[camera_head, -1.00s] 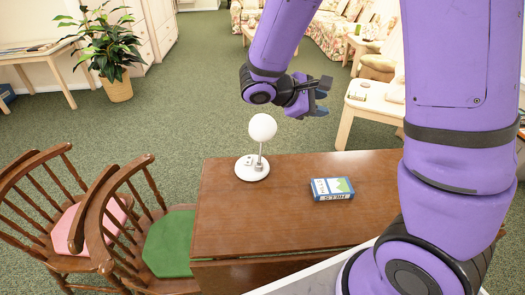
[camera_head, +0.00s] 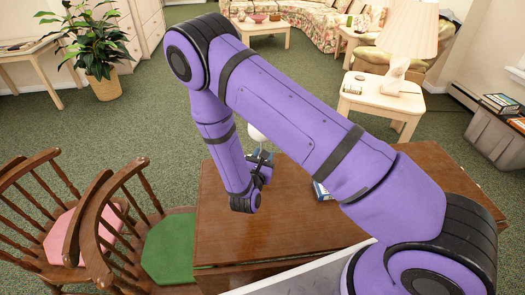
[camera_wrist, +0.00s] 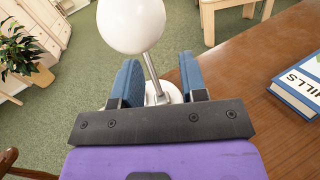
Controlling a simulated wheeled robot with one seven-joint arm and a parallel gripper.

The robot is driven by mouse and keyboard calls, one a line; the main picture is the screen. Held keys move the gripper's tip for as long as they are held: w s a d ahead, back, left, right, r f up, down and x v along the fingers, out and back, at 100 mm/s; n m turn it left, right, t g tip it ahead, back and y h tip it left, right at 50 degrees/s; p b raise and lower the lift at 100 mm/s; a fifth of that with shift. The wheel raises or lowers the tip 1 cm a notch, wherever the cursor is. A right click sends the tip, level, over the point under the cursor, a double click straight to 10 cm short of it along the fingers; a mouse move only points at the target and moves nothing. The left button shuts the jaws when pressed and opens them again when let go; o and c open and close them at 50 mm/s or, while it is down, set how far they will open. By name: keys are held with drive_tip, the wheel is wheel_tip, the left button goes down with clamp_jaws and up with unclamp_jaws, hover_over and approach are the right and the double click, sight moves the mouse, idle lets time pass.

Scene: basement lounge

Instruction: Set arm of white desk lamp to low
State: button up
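The white desk lamp has a round white head (camera_wrist: 131,22), a thin grey arm (camera_wrist: 153,76) and a white base (camera_wrist: 174,94), seen in the wrist view. The arm stands up and leans slightly to the left there. My gripper (camera_wrist: 160,72) is open, with its blue fingers on either side of the lower lamp arm in the picture. I cannot tell whether either finger touches it. In the head view my gripper (camera_head: 262,158) is low over the table by the lamp head (camera_head: 256,133), and my arm hides most of the lamp.
The lamp is on a brown wooden table (camera_head: 225,240). A blue book (camera_wrist: 303,87) lies to the right, mostly hidden by my arm in the head view (camera_head: 321,190). Two wooden chairs (camera_head: 125,215) stand at the left. The table's front left is clear.

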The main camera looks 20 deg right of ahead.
wheel_tip(320, 180, down, 7)
drive_tip(key=a+n+t+y, duration=0.2)
drive_tip(key=n+y, duration=0.1)
drive_tip(key=x, duration=1)
drive_tip(key=shift+f, duration=0.15)
drive_tip(key=shift+a, duration=0.1)
clamp_jaws()
